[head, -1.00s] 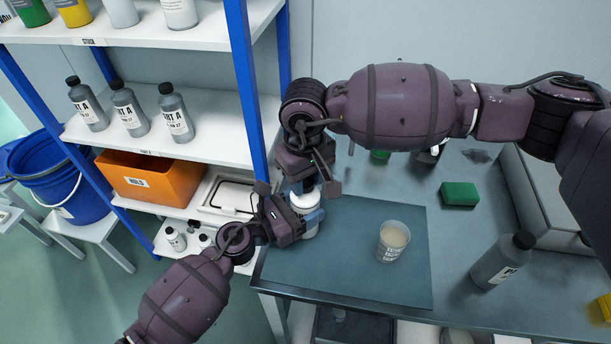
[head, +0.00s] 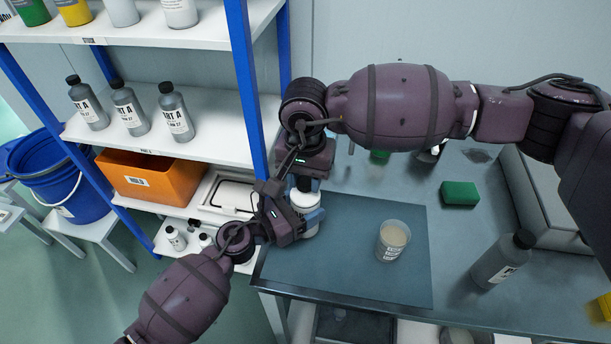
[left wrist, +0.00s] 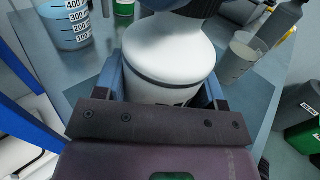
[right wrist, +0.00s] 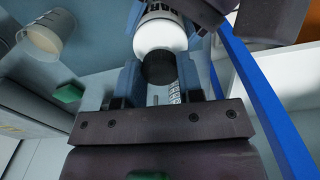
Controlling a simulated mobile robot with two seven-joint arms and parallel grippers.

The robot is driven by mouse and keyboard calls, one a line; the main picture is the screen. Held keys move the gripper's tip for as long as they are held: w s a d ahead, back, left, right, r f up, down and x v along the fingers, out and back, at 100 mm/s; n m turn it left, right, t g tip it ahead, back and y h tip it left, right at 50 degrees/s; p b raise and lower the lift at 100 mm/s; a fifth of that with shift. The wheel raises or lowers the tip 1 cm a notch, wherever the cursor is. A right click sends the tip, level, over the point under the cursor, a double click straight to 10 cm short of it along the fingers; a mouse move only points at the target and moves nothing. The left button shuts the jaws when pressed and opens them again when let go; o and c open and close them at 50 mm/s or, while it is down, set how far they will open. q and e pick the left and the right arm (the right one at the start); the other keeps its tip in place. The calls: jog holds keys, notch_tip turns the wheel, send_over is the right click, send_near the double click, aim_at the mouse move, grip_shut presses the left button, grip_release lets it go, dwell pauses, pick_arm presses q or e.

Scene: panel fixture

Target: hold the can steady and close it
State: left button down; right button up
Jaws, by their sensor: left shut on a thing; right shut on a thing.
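The can (head: 305,201) is white with a dark cap and stands over the left part of the blue-grey mat (head: 350,275). My left gripper (head: 302,216) is shut around its body from the side; the left wrist view shows the white shoulder (left wrist: 168,48) and part of a label between the fingers. My right gripper (head: 303,184) is above the can. In the right wrist view its fingers are on both sides of the black cap (right wrist: 159,69), which sits against the white neck end. The cap is hidden in the head view, and its tightness cannot be told.
A cup of beige liquid (head: 393,240) stands on the mat, right of the can. A grey bottle (head: 503,260) and a green block (head: 460,194) are farther right. A shelf with a blue post (head: 250,90) stands close on the left. The mat's front right is clear.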

jog(key=m, duration=0.8)
jog(key=shift+m, duration=0.3)
jog(key=m, duration=0.6)
jog(key=shift+m, duration=0.4)
jog(key=m, duration=1.2)
jog(key=shift+f+m, duration=0.1)
jog(key=shift+m, duration=0.2)
jog(key=m, duration=0.3)
jog(key=o, duration=1.1)
jog(key=shift+w, duration=0.1)
